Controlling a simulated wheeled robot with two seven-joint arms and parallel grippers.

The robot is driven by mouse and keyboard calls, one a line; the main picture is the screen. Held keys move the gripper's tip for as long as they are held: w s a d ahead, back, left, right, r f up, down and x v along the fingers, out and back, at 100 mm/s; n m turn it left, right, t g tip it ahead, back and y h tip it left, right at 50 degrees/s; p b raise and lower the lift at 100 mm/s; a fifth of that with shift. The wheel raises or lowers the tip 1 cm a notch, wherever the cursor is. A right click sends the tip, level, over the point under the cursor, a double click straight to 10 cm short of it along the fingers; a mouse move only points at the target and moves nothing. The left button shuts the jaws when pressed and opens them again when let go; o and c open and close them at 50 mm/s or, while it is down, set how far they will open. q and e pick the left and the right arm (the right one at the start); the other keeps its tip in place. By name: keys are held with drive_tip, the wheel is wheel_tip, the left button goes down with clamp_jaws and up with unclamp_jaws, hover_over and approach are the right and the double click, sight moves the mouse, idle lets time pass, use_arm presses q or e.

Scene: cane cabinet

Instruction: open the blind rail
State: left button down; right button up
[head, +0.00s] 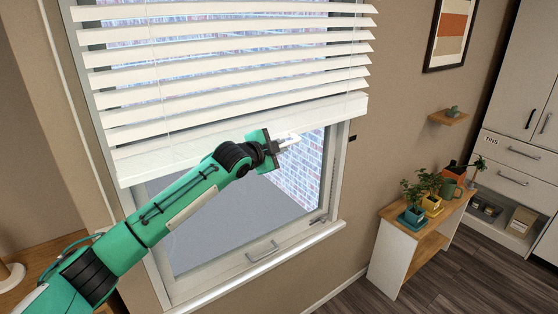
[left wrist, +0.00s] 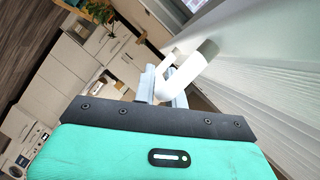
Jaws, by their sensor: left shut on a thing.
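The white blind rail (head: 170,153) is the broad bottom bar of the slatted blind and hangs across the upper middle of the window. It also shows as a pale surface at the right of the left wrist view (left wrist: 270,75). A white handle with a grey end (left wrist: 186,72) stands out near the rail. My left gripper (head: 287,142) is just below the rail, right of its middle, with its fingers shut on this handle. The fingers partly hide the handle. My right gripper is not in view.
Slats (head: 225,50) hang above the rail. The window below it has a handle (head: 262,252) on its lower frame and a sill. A small shelf unit (head: 392,255) with potted plants stands right of the window. Cabinets (head: 515,150) stand farther right.

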use_arm(q)
drive_tip(key=shift+r, duration=1)
drive_tip(key=c, duration=1.5)
unclamp_jaws()
drive_tip(key=shift+o, duration=0.2)
drive_tip(key=shift+f, duration=0.1)
drive_tip(key=shift+s+a, duration=0.25)
drive_tip(key=shift+s, duration=0.1)
drive_tip(key=b+v, duration=0.5)
drive_tip(key=v, duration=0.8)
drive_tip(key=shift+b, duration=0.4)
